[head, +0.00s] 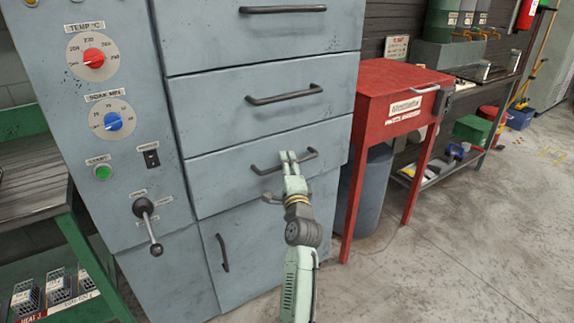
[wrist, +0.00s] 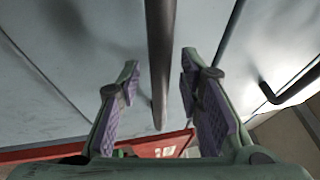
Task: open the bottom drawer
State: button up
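The bottom drawer (head: 228,177) is the lowest of the grey-blue cabinet's drawers in view, above a door. Its front looks flush with the cabinet. Its dark bar handle (head: 310,155) runs across the upper part of its front. My gripper (head: 289,156) is at the middle of this handle, pointing toward the drawer front. In the wrist view, the handle (wrist: 161,45) passes between the two purple-padded fingers of my gripper (wrist: 159,75). The fingers are open, with a gap on each side of the bar.
Two drawers with bar handles (head: 285,94) are above. A door with a vertical handle (head: 222,253) is below. A control panel with knobs and a lever (head: 147,225) is at left. A red table (head: 398,92) and a blue-grey bin (head: 372,195) stand close at right. The concrete floor (head: 450,270) is clear.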

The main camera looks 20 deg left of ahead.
jog(key=shift+c, duration=0.2)
grip_shut()
dwell(0.7)
